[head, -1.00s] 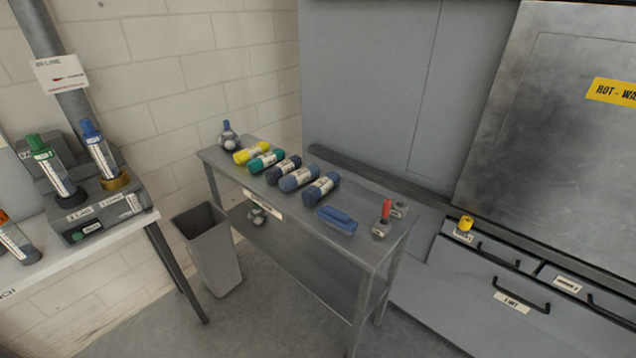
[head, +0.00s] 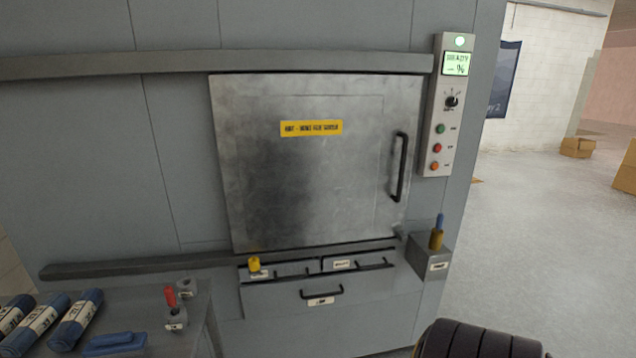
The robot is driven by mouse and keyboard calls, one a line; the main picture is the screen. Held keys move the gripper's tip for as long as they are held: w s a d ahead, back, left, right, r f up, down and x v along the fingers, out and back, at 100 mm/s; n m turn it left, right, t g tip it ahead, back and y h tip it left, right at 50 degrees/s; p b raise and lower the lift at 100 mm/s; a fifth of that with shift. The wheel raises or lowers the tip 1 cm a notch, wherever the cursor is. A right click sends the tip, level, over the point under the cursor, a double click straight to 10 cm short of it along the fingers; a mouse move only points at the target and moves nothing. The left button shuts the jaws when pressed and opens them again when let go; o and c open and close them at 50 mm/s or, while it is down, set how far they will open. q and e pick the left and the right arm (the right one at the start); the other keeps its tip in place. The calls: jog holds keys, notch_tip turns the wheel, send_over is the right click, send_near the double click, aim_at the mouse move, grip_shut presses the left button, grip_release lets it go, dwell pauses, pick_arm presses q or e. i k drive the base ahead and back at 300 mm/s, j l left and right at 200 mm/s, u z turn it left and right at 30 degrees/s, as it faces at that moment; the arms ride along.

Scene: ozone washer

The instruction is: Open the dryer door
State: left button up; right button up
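The dryer door (head: 290,185) is a square grey metal panel in the middle of the head view, with a yellow "HOT" warning label (head: 311,129). It looks shut in its frame. Its black vertical handle (head: 399,167) is on the door's right side, and nothing touches it. Neither gripper is in view. A dark ribbed part of mine shows at the bottom right edge, well below the door.
A control panel (head: 445,105) with a lit green screen is right of the door. Drawers (head: 320,290) with black handles are below it. A small box (head: 430,258) projects at lower right. A metal table (head: 195,315) with rolled bundles stands at lower left. Open floor (head: 545,200) lies right.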

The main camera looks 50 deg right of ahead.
aim_at(305, 159)
jog(key=z, duration=1.7)
